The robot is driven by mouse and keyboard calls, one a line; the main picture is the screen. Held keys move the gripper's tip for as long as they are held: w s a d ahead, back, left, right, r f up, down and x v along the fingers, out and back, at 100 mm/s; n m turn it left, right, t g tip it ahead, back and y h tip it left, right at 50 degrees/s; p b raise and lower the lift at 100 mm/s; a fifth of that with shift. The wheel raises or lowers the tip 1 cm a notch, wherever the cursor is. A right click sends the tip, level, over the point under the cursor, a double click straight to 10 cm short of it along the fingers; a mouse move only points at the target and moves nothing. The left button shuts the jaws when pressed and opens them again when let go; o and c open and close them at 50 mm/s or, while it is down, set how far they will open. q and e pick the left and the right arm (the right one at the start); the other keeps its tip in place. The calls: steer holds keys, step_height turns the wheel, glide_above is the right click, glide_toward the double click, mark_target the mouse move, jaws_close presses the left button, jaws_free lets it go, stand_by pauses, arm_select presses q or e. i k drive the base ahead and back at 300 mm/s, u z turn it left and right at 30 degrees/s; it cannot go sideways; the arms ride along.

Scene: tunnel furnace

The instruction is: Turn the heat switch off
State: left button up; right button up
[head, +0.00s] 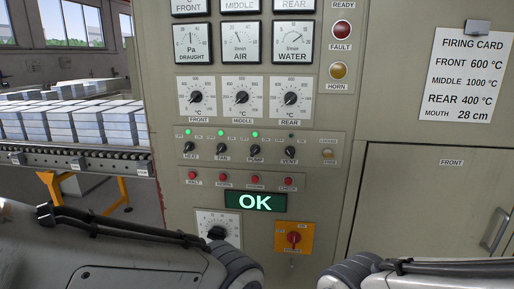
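The heat switch (189,147) is a small black rotary knob at the left end of the switch row on the grey control panel (335,200). The lamp above it (188,132) glows green. Its label HEAT is just below the knob. The knob is too small to read its exact pointing. Nothing touches it. Parts of my two arms show along the bottom edge, below the switch row. Neither gripper is in view, so whether they are open or shut is hidden.
Fan (222,149), pump (255,150) and vent (289,151) knobs sit to the right; fan and pump lamps are green, vent's is dark. Red buttons (223,179) and a green OK display (255,202) lie below. A firing card (468,75) hangs at right.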

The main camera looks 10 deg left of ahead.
mark_target(188, 146)
steer(key=z, duration=1.8)
steer(key=k, duration=1.25)
steer(key=u, duration=1.75)
steer(key=i, duration=0.5)
steer(key=u, duration=0.05)
